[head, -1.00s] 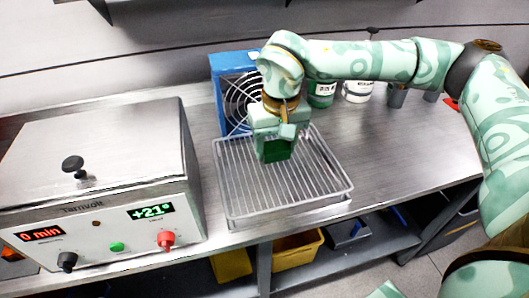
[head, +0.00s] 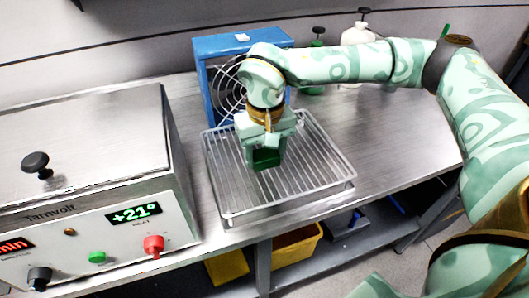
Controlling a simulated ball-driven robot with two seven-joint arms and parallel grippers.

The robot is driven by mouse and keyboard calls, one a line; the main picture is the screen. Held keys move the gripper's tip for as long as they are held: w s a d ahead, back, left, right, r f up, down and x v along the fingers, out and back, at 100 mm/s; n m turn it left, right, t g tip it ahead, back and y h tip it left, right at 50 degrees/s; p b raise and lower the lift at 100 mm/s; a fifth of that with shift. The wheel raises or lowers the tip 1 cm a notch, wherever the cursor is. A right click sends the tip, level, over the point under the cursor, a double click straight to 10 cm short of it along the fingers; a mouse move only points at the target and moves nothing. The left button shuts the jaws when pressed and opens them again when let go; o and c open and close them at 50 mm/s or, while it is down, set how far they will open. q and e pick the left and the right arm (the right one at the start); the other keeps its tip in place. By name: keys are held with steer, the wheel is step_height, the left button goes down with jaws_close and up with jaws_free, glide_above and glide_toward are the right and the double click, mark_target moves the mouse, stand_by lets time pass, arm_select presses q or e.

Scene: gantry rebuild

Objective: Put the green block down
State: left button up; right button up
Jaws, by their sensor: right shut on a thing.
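The dark green block (head: 265,158) is between the fingers of my right gripper (head: 264,149), which is shut on it. The gripper points down over the wire rack tray (head: 320,180), in its back left part. The block is over or on the rack's bars; I cannot tell whether it touches them. The gripper hides the upper part of the block. My left gripper is not in view.
A blue-framed fan (head: 208,47) stands right behind the rack. A steel heating box (head: 90,140) with knobs is at the left. Bottles, including a white one (head: 357,36), stand at the back. The steel bench (head: 400,140) is clear right of the rack.

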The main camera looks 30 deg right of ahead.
mark_target(266, 154)
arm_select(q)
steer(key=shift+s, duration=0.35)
arm_select(e)
steer(key=o, duration=1.1)
steer(key=shift+f, duration=0.1)
arm_select(q)
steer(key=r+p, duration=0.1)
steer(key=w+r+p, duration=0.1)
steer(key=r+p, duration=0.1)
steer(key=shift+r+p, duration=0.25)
steer(key=shift+p, duration=0.05)
arm_select(e)
step_height(266, 154, up, 12)
steer(key=shift+s+r, duration=0.1)
steer(key=shift+r, duration=0.05)
